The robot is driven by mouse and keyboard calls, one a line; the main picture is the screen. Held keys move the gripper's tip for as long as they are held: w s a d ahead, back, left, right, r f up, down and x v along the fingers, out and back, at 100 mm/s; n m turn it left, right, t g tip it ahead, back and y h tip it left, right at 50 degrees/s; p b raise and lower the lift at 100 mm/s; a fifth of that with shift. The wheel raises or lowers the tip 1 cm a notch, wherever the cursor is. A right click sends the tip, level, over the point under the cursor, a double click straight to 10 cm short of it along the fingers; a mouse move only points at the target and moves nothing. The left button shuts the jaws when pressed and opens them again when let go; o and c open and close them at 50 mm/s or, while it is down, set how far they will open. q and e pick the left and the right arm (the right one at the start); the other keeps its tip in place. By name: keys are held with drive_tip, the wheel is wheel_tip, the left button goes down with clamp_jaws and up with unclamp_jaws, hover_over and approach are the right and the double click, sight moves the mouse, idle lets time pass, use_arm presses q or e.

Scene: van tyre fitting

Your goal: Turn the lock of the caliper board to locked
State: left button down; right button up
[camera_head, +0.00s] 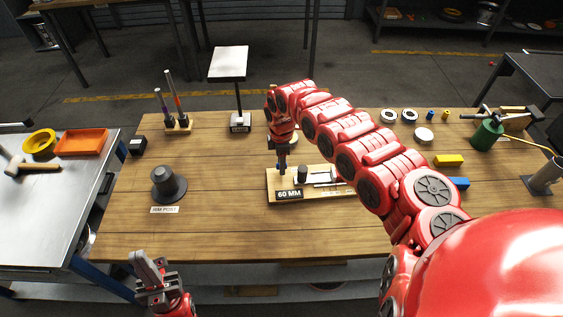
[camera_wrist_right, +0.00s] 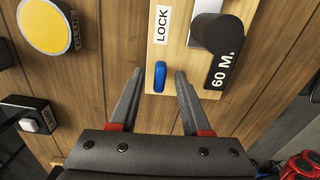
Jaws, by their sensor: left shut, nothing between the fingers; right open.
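The caliper board (camera_head: 318,193) is a light wooden plate on the middle of the table, with a dark cylinder and a "60 MM" label. In the right wrist view the board (camera_wrist_right: 174,52) carries a "LOCK" label (camera_wrist_right: 162,40) and a blue lock knob (camera_wrist_right: 159,76), its long side in line with the label. My right gripper (camera_head: 282,166) is above the board's left end. In the wrist view the right gripper (camera_wrist_right: 158,85) is open, its fingers on either side of the blue knob, with gaps to it. My left gripper (camera_head: 146,268) is shut and empty, off the table's front left edge.
A dark post (camera_head: 168,184) stands on the left of the table. A small stand with rods (camera_head: 176,122) and a sign stand (camera_head: 239,120) are at the back. A yellow block (camera_head: 448,160) and green container (camera_head: 486,135) are right. The front left tabletop is clear.

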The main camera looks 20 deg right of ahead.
drive_tip(key=shift+r, duration=0.1)
wheel_tip(320, 180, up, 17)
drive_tip(key=b, duration=0.4)
drive_tip(key=shift+r+b, duration=0.15)
drive_tip(key=shift+b, duration=0.15)
